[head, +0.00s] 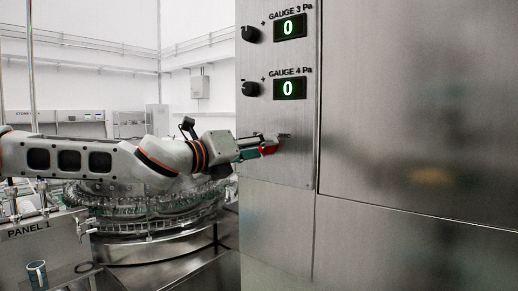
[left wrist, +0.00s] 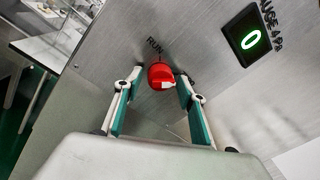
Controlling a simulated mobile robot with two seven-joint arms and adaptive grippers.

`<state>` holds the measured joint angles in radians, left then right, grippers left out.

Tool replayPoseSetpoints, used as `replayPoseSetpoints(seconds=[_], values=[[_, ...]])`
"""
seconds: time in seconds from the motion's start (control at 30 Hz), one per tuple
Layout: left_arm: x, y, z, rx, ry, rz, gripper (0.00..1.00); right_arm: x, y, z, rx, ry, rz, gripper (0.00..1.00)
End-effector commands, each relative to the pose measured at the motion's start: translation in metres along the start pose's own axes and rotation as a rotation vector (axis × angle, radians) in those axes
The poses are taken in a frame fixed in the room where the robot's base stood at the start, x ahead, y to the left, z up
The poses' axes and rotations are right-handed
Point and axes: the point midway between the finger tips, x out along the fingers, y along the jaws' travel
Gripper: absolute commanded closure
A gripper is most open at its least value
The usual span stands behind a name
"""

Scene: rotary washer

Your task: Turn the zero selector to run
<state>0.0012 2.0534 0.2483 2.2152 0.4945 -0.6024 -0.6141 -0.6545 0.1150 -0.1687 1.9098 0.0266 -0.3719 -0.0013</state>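The red selector knob (head: 269,150) sits on the steel panel, below the gauges. In the left wrist view the knob (left wrist: 161,75) has a white mark on its lower right side. The "RUN" label (left wrist: 153,46) is above and left of it; another label to its right is mostly hidden by a finger. My left gripper (head: 258,149) is at the knob. In the left wrist view its teal-padded fingers (left wrist: 158,84) are apart, one on each side of the knob, with small gaps visible. My right gripper is not in view.
Gauge 3 (head: 290,27) and gauge 4 (head: 290,89) both read 0, with black knobs (head: 250,89) beside them. Panel 1 (head: 40,250) stands at the lower left. The rotary washer (head: 150,225) is behind my left arm.

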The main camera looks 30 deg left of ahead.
Motion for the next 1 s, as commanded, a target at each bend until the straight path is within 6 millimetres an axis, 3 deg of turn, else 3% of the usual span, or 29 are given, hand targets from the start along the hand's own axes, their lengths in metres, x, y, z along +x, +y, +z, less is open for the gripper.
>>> replayPoseSetpoints(seconds=[0.03, 0.1, 0.57, 0.9, 1.0], values=[[0.000, 0.000, 0.000, 0.000, 0.000, 0.000, 0.77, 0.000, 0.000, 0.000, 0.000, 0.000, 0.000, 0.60], [0.000, 0.000, 0.000, 0.000, 0.000, 0.000, 0.92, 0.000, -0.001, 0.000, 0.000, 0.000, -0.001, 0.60], [0.000, 0.002, -0.002, -0.067, -0.005, -0.002, 0.92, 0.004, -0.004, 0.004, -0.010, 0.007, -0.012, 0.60], [0.001, 0.004, -0.005, -0.326, -0.024, -0.014, 0.92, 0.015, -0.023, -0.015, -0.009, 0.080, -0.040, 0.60], [0.001, 0.004, -0.006, -0.422, -0.030, -0.018, 0.92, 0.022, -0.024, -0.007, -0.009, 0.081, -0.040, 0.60]])
